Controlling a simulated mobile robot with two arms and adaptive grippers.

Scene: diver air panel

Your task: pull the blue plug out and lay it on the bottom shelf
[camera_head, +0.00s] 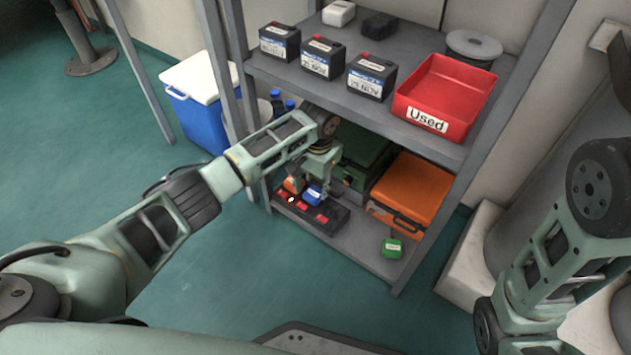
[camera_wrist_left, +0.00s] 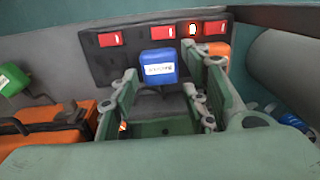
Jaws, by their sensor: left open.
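The blue plug (camera_head: 314,194) sits on a black power strip (camera_head: 330,222) with red switches on the bottom shelf (camera_head: 360,262). In the left wrist view the blue plug (camera_wrist_left: 158,66) with a white label stands upright on the strip (camera_wrist_left: 112,66). My left gripper (camera_head: 319,178) reaches down over the plug from the left. In the wrist view its open fingers (camera_wrist_left: 163,88) lie left and right of the plug's line; I cannot tell whether they touch it. My right arm shows at the right, but its gripper is out of view.
An orange plug (camera_head: 293,184) is beside the blue one, near a lit switch. A green plug (camera_head: 391,248) lies on the bottom shelf in front of an orange case (camera_head: 412,186). Bare shelf lies around it. The upper shelf holds black batteries and a red bin (camera_head: 445,90).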

